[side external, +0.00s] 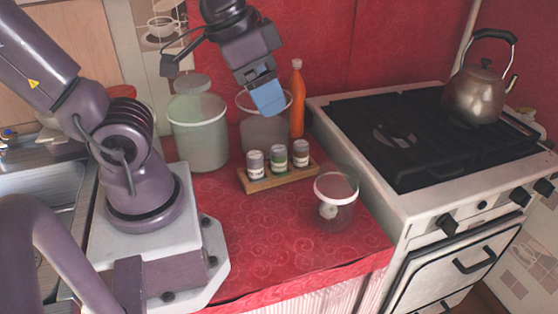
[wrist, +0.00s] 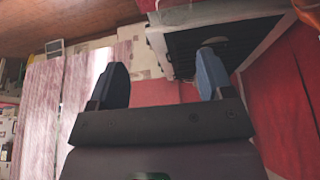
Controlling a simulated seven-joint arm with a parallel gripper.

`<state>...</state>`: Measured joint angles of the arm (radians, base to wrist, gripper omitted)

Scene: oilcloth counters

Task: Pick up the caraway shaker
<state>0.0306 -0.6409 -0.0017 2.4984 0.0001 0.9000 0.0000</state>
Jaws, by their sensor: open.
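Three small shakers stand upright in a row on a wooden rack on the red counter in the side view: a left shaker (side external: 255,164), a middle one (side external: 279,158) with a green label, and a right one (side external: 301,153). I cannot read which one holds caraway. The wooden rack (side external: 284,180) lies under them. My gripper (side external: 268,98) is above and behind the rack, apart from the shakers. In the wrist view my gripper (wrist: 162,85) shows two blue fingers spread apart with nothing between them. No shaker shows in the wrist view.
A large lidded canister (side external: 199,135), another clear container (side external: 262,128) and an orange bottle (side external: 297,98) stand behind. The stove (side external: 400,190) with a kettle (side external: 478,88) is at right. The front counter is clear.

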